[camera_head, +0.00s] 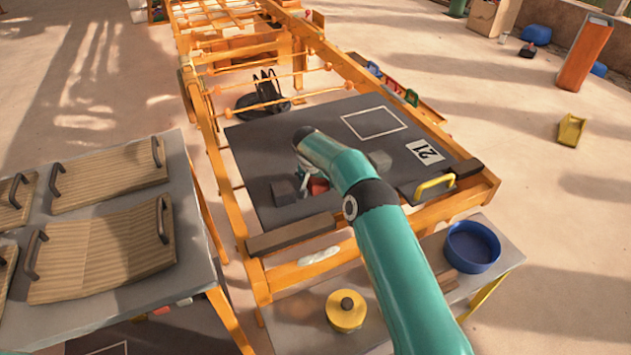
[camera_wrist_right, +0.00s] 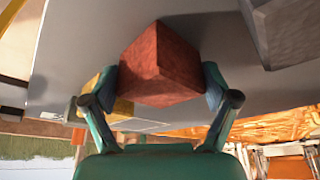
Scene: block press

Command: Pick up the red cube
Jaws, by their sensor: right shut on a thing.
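The red cube (camera_wrist_right: 160,65) sits between the two fingers of my right gripper (camera_wrist_right: 160,88), which is shut on it, one finger at each side. In the head view only a small part of the red cube (camera_head: 318,187) shows, beside the teal arm, above or on the dark grey board (camera_head: 260,140). I cannot tell whether it touches the board. The right gripper (camera_head: 306,183) is mostly hidden there by its own arm. My left gripper is not in view.
A dark block (camera_head: 284,192) lies close left of the red cube, and a grey block (camera_head: 380,160) lies to the right behind the arm. A white square outline (camera_head: 374,123) on the board is empty. An orange wooden frame (camera_head: 205,140) surrounds the board. A blue bowl (camera_head: 472,246) stands in front.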

